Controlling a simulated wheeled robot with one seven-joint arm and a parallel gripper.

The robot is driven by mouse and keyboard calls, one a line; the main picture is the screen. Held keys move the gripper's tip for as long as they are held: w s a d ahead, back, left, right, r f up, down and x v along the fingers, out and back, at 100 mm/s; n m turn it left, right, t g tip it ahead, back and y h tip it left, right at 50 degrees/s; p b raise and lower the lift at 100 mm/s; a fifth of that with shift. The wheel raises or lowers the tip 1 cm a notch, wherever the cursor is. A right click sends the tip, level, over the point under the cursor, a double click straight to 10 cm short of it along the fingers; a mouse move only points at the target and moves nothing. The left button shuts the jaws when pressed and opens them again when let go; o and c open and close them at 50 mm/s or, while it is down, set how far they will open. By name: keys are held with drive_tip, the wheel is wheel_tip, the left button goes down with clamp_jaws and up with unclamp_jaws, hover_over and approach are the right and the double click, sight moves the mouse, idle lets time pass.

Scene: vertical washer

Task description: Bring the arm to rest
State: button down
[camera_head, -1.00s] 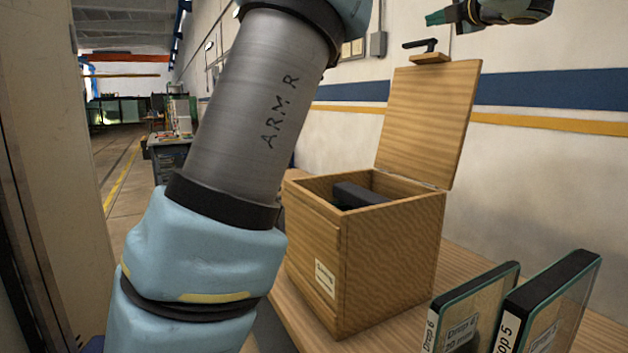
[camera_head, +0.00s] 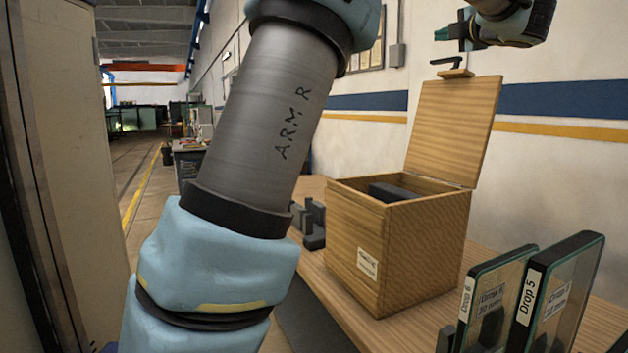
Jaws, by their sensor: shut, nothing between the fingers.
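My gripper (camera_head: 443,34) shows at the upper right with green fingertips pointing left. It is shut and empty, in the air above and behind the open lid of the wooden box. My arm, marked "ARM R" (camera_head: 268,110), fills the left middle of the view and runs out of the top edge. The part of the arm between that link and the gripper is out of view.
A wooden box (camera_head: 400,262) with its lid (camera_head: 450,130) raised stands on the wooden table (camera_head: 335,285), a dark object (camera_head: 392,191) inside. Two labelled panels, Drop 6 (camera_head: 490,290) and Drop 5 (camera_head: 560,285), stand front right. A tall cabinet (camera_head: 60,130) is left.

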drive_tip(key=w+a+f+m+h, duration=0.55)
drive_tip(key=f+m, duration=0.35)
drive_tip(key=m, duration=0.2)
drive_tip(key=s+a+f+m+g+h, duration=0.1)
drive_tip(key=a+f+m+g, duration=0.3)
drive_tip(key=f, duration=0.5)
drive_tip(key=s+a+f+m+g+h, duration=0.1)
drive_tip(key=a+f+m+g, duration=0.2)
drive_tip(key=a+f, duration=0.5)
drive_tip(key=s+a+f+m+g+y, duration=0.2)
drive_tip(key=s+a+f+g, duration=0.3)
drive_tip(key=s+a+f, duration=0.4)
drive_tip(key=s+a+f+m+g+y, duration=0.2)
drive_tip(key=s+a+f+g, duration=0.3)
drive_tip(key=s+a+f, duration=0.4)
drive_tip(key=s+f+m, duration=0.1)
drive_tip(key=s+f, duration=0.5)
drive_tip(key=s, duration=0.1)
drive_tip(key=shift+s+f+g, duration=0.15)
drive_tip(key=shift+s+g, duration=0.15)
drive_tip(key=shift+s, duration=0.1)
